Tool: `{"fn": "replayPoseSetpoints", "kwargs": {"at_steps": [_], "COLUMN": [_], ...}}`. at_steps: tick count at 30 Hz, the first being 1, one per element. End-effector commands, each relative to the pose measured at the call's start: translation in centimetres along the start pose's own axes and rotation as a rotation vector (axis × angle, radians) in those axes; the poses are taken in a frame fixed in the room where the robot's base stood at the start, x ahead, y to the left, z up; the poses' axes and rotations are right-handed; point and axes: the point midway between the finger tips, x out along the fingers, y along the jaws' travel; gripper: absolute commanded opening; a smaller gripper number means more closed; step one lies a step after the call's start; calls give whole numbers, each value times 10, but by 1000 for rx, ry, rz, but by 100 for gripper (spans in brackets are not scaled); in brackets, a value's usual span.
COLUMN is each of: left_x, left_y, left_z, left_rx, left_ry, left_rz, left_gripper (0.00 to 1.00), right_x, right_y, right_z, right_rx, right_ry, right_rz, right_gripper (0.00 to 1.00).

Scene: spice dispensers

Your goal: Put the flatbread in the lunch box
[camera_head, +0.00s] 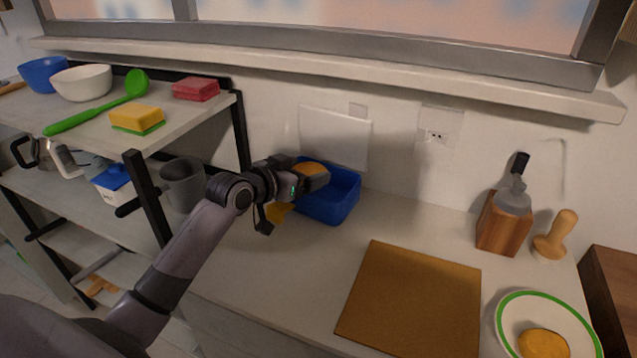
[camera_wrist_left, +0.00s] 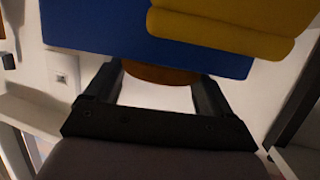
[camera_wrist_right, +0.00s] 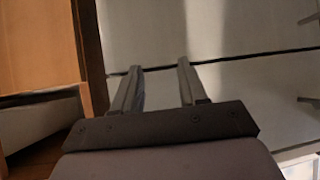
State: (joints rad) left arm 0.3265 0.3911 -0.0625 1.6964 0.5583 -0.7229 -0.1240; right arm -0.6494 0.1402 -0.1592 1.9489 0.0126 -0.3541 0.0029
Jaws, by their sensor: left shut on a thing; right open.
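The blue lunch box (camera_head: 343,196) stands open on the counter against the wall. My left gripper (camera_head: 314,178) is at its left rim and is shut on an orange-brown flatbread (camera_head: 312,168). The flatbread shows between the fingers in the left wrist view (camera_wrist_left: 160,75), partly hidden behind the box. I cannot tell whether it touches the box. A similar round, orange-yellow piece (camera_head: 543,344) lies on the green-rimmed plate (camera_head: 507,318). My right gripper (camera_wrist_right: 158,85) is open and empty in its wrist view, outside the head view.
A yellow piece (camera_head: 277,212) shows beside the box's left wall, partly behind my wrist. A brown board (camera_head: 412,300) lies on the counter. A wooden block (camera_head: 502,228) and a wooden press (camera_head: 555,237) stand at right. A shelf with bowls (camera_head: 84,84) is at left.

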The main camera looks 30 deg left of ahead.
Motion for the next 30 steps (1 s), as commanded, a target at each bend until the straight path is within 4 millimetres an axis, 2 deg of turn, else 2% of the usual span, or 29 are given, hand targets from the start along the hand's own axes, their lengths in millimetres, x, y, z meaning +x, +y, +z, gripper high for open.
{"fn": "replayPoseSetpoints", "kwargs": {"at_steps": [4, 5, 6, 17, 30], "left_x": [0, 0, 0, -6, -59], "left_y": [0, 0, 0, 0, 0], "left_z": [-2, -2, -2, 0, 0], "left_rx": [0, 0, 0, 0, 2], "left_ry": [2, 2, 2, 0, 0], "left_rz": [0, 0, 0, 0, -1], "left_gripper": [51, 90, 100, 100, 100], "right_x": [0, 0, 0, 0, 0], "right_y": [0, 0, 0, 0, 0], "right_z": [-1, -1, -1, -1, 0], "right_rx": [0, 0, 0, 0, 0], "right_ry": [0, 0, 0, 0, 0], "right_rz": [0, 0, 0, 0, 0], "right_gripper": [43, 43, 43, 43, 43]}}
